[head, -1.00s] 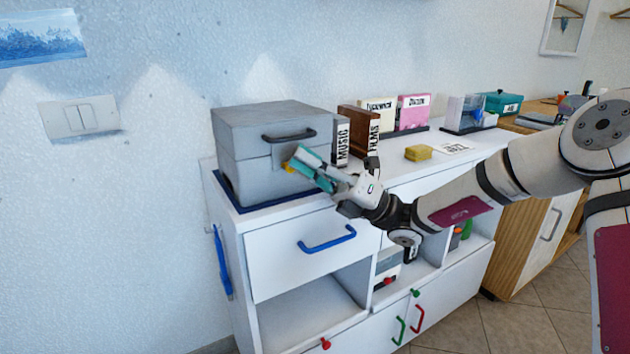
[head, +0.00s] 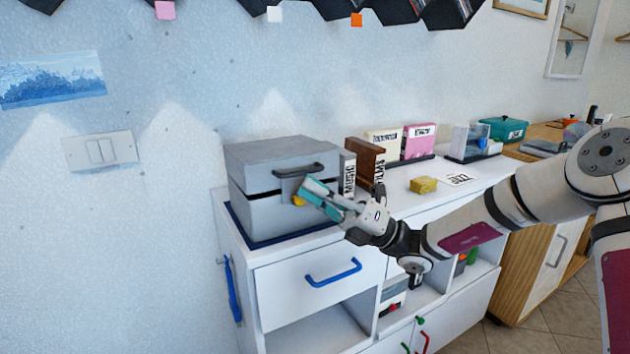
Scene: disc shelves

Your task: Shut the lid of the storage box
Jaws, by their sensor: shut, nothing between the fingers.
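The grey storage box (head: 262,216) stands on the left end of the white cabinet. Its lid (head: 262,156) lies over the body and has a dark handle (head: 298,170) at the front. A narrow dark gap shows between lid and body, so the lid looks slightly raised. My gripper (head: 304,192) is shut and empty, its teal fingers pointing left at the box's front, just below the handle. I cannot tell whether the fingertips touch the box. They hide part of its front right side.
Right of the box stand a MUSIC case (head: 347,176), a brown FILMS holder (head: 368,158) and upright cases. A yellow block (head: 424,185) lies on the cabinet top (head: 400,196). A blue drawer handle (head: 333,273) sticks out below. Dark shelves (head: 330,8) hang above.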

